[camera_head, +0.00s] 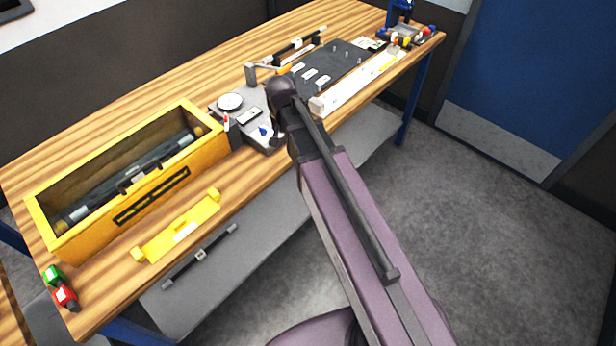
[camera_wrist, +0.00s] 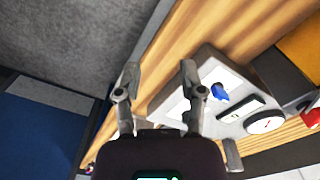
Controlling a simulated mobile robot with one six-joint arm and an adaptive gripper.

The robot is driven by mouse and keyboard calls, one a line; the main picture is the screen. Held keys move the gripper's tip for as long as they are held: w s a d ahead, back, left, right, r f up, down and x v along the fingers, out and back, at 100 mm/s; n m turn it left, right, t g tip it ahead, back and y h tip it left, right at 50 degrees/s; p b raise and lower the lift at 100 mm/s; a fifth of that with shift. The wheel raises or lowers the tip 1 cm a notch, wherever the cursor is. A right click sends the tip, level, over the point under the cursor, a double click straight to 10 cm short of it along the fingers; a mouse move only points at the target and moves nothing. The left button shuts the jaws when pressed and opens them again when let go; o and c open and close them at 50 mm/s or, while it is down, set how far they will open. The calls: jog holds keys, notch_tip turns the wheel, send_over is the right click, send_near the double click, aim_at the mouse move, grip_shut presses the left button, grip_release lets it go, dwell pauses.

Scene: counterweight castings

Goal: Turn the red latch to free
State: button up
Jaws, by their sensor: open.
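A small red part (camera_head: 226,122), which looks like the red latch, stands at the left edge of a grey fixture (camera_head: 256,136), beside a round white dial. It also shows at the right edge of the wrist view (camera_wrist: 311,117), partly cut off, so its exact position is hard to tell. My gripper (camera_head: 279,130) is over the right side of the fixture, largely hidden by my arm in the head view. In the wrist view its two fingers (camera_wrist: 160,78) are apart with nothing between them. They are nearest the blue knob (camera_wrist: 219,91), apart from the red part.
A yellow open box (camera_head: 75,237) holding a dark bar stands left of the fixture. A yellow handle piece (camera_head: 180,227) lies in front of it. A dark panel (camera_head: 335,70) and a white rail (camera_head: 355,90) lie to the right. Green and red blocks (camera_head: 62,290) sit at the front left corner.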

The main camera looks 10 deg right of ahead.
jog(key=s+d+f+n+b, duration=0.3)
jog(key=s+d+f+b, duration=0.2)
jog(key=s+f+b, duration=0.1)
jog(key=shift+s+d+f, duration=0.2)
jog(key=shift+s+f, duration=0.3)
jog(key=shift+s, duration=0.5)
notch_tip(320, 180, up, 22)
jog(key=p, duration=2.1)
send_over(225, 116)
jog(key=shift+d+f, duration=0.1)
jog(key=shift+f, duration=0.05)
jog(key=shift+f, duration=0.25)
notch_tip(225, 116, down, 13)
jog(key=b, duration=1.3)
jog(key=shift+f, duration=0.15)
